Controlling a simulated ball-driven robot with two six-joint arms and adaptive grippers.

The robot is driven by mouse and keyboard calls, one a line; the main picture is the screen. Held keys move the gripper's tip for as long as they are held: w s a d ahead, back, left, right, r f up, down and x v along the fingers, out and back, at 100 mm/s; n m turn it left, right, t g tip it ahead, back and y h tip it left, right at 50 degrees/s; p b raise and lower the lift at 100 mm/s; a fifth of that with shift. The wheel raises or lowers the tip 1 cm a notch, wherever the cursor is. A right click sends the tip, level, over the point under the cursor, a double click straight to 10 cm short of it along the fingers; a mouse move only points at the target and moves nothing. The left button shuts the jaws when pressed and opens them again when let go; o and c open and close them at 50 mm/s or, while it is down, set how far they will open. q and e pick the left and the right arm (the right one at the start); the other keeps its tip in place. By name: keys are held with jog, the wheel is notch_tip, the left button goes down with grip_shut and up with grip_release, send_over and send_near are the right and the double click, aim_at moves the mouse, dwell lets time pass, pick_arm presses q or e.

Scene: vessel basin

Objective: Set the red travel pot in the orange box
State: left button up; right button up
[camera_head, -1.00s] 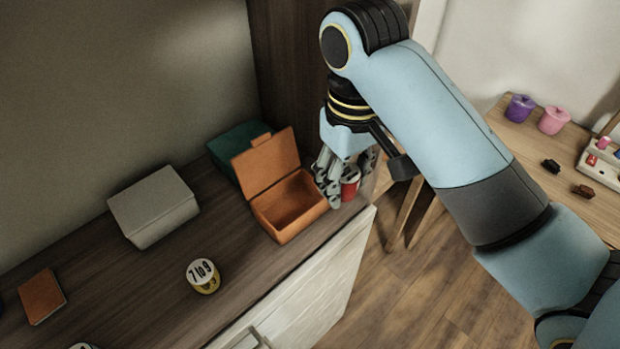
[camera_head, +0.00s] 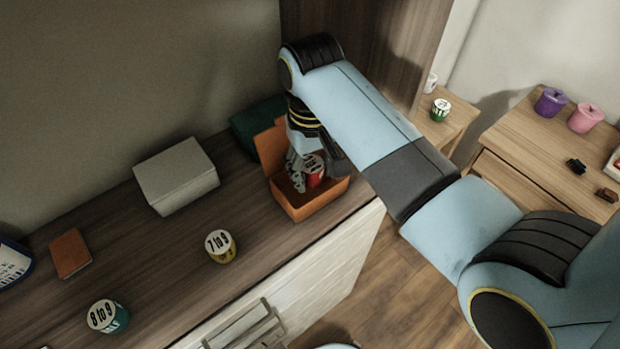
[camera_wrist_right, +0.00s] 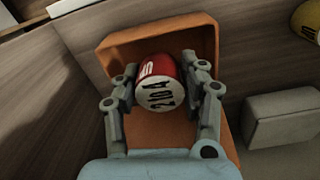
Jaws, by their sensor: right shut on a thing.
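The red travel pot (camera_head: 314,173) has a white lid with dark markings, and it also shows in the right wrist view (camera_wrist_right: 158,84). My right gripper (camera_head: 303,178) is shut on it; in the right wrist view the fingers (camera_wrist_right: 160,98) press on both sides of the pot. The orange box (camera_head: 308,207) is open, its lid raised at the back. The pot is over or within the box's opening; I cannot tell if it touches the bottom. In the right wrist view the orange box (camera_wrist_right: 112,56) surrounds the pot. My left gripper is not in view.
A grey box (camera_head: 177,177) stands left of the orange box, with a dark green box (camera_head: 252,122) behind. A yellow pot (camera_head: 221,246), a teal pot (camera_head: 107,316) and an orange-brown book (camera_head: 70,253) are on the counter. Free counter lies between them.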

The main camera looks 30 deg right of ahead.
aim_at(310, 192)
jog(key=shift+w+f, duration=0.2)
jog(key=shift+f+p, duration=0.35)
jog(key=shift+f, duration=1.6)
jog(key=o, duration=0.9)
jog(key=shift+f, duration=0.1)
jog(key=shift+o, duration=0.2)
notch_tip(310, 192, up, 12)
jog(key=shift+a+r+b, duration=0.1)
jog(key=shift+r+b, duration=0.05)
jog(key=shift+b, duration=0.55)
